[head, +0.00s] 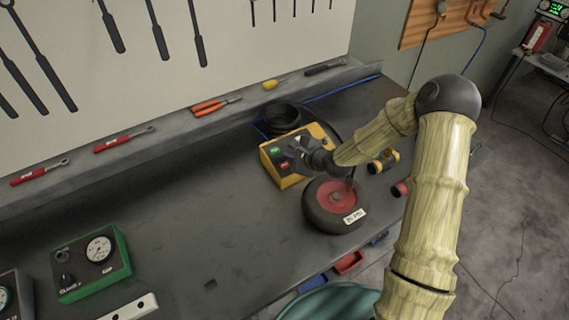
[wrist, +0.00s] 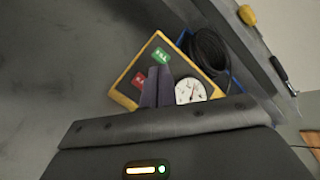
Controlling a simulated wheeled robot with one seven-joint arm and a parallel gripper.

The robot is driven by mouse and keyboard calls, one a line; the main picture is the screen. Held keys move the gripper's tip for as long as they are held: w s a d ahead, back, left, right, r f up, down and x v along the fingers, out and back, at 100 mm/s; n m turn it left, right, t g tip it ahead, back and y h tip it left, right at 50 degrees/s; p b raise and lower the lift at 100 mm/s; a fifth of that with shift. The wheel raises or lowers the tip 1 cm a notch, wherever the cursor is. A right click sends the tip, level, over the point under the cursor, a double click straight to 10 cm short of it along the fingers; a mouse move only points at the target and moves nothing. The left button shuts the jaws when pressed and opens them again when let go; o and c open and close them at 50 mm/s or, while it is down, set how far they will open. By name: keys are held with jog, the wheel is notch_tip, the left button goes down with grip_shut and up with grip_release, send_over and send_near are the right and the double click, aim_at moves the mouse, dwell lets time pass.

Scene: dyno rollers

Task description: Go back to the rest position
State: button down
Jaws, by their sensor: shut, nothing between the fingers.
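My gripper (head: 291,147) is shut and empty in the head view. It hangs in front of or over the yellow control box (head: 286,181), which has a green button (head: 275,151) and a red button (head: 284,165). I cannot tell whether the fingertips touch the box. In the wrist view the closed dark fingers (wrist: 157,88) cover part of the box between the red button (wrist: 138,79) and a white gauge (wrist: 190,90). The green button (wrist: 160,55) shows just beyond the fingertips. My arm reaches in from the right.
A black wheel with a red hub (head: 335,198) lies on the dark bench (head: 200,240) below my forearm. A black coil (head: 281,117) sits behind the box. A green gauge box (head: 92,264) stands at the left. Tools line the back ledge. The bench middle is clear.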

dwell(0.6)
jog(key=s+d+r+n+g+h, duration=0.2)
jog(key=s+d+n, duration=0.3)
jog(key=s, duration=0.3)
jog(key=s+d+r+n+g+h, duration=0.2)
jog(key=s+d+r+n, duration=0.3)
jog(key=s, duration=0.4)
jog(key=s+d+r+n+g+h+b, duration=0.1)
jog(key=s+d+r+n+h, duration=0.3)
jog(key=s, duration=0.5)
jog(key=d+n, duration=0.2)
jog(key=n, duration=0.1)
jog(key=shift+d+r+n+g, duration=0.15)
jog(key=shift+d+n+g, duration=0.15)
jog(key=shift+g, duration=0.1)
jog(key=shift+a, duration=0.1)
